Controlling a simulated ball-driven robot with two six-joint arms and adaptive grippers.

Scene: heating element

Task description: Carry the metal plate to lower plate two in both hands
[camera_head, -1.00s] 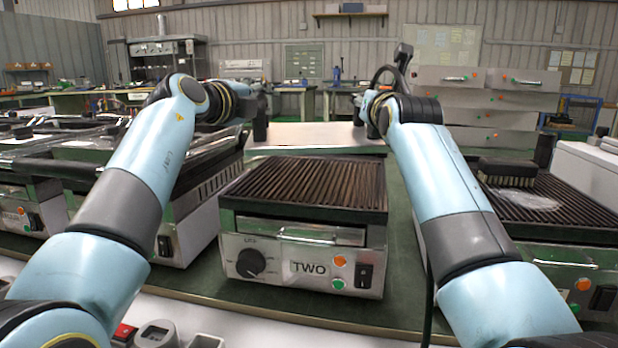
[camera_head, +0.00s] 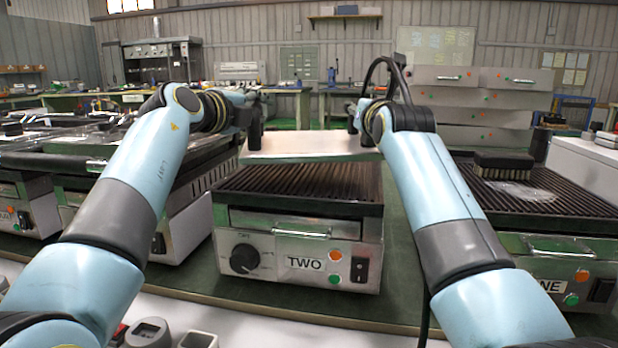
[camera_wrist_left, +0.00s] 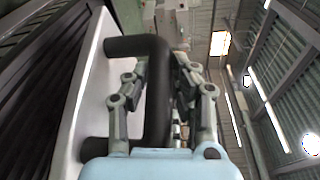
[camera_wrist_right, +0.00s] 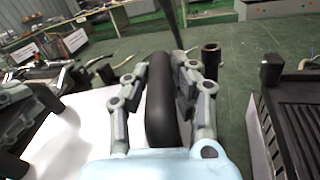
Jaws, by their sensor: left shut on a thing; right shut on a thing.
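The metal plate (camera_head: 306,147) is a flat silver slab held above the back of lower plate two (camera_head: 302,183), a ribbed black grill on a steel unit labelled TWO. My left gripper (camera_head: 255,125) is shut on the plate's black handle (camera_wrist_left: 156,95) at its left end. My right gripper (camera_head: 354,118) is shut on the other black handle (camera_wrist_right: 160,105) at the right end, partly hidden by my right arm. The plate looks about level, with a gap over the ribs.
Another ribbed grill (camera_head: 560,200) with a brush (camera_head: 505,165) and a clear film on it stands at the right. More grill units (camera_head: 90,200) stand at the left. Green bench surface (camera_head: 403,265) shows between the units.

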